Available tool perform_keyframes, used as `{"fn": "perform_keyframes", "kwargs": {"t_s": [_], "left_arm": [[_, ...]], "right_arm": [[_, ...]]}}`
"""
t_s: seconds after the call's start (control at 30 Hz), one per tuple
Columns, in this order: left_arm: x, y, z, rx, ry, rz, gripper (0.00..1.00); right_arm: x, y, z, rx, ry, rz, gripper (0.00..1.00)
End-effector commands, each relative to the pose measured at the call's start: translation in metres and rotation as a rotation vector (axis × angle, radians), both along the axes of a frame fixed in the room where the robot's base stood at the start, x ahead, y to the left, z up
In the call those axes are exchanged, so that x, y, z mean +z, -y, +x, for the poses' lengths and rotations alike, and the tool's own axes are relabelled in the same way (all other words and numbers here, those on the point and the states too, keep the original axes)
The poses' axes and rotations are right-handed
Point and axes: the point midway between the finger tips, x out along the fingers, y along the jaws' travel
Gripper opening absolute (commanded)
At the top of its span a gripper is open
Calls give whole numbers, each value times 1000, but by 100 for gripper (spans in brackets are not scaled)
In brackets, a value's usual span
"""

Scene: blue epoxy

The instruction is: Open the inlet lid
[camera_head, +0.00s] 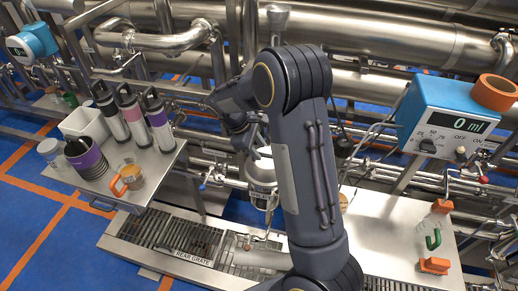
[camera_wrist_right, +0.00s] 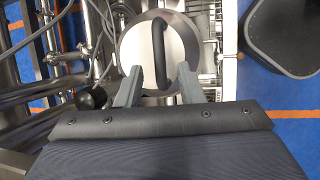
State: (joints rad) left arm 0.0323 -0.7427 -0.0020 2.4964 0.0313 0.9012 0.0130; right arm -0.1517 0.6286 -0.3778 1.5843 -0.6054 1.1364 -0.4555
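The inlet lid (camera_wrist_right: 183,58) is a round shiny steel disc in the right wrist view, with a black bar handle (camera_wrist_right: 160,45) across it. My right gripper (camera_wrist_right: 159,78) is open. Its two grey fingers stand either side of the handle's near end, with gaps on both sides; I cannot tell whether they are level with the handle. In the head view the steel inlet vessel (camera_head: 262,172) stands at the middle, partly hidden behind my right arm. The fingers are hard to make out there. My left gripper is not in view.
A steel side table (camera_head: 155,172) at left holds several bottles, cups and an orange-handled jug (camera_head: 130,178). A blue meter box (camera_head: 440,115) stands at right above a steel table (camera_head: 390,245). A floor grate (camera_head: 150,235) lies below. Pipes crowd the back.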

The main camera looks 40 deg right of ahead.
Motion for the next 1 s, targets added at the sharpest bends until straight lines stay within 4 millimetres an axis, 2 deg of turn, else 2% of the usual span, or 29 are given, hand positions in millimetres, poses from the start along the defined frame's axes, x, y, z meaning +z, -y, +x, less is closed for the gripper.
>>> {"fn": "perform_keyframes", "kwargs": {"t_s": [0.17, 0.43, 0.7, 1.0], "left_arm": [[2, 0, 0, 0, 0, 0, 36], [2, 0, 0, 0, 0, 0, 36], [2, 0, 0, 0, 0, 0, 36], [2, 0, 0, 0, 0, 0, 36]], "right_arm": [[-13, 5, -3, 0, 0, 1, 34], [-15, 6, -3, -1, 1, 0, 34], [-15, 6, -3, -1, 2, 1, 0], [-14, 6, -3, -1, 1, 2, 0]]}}
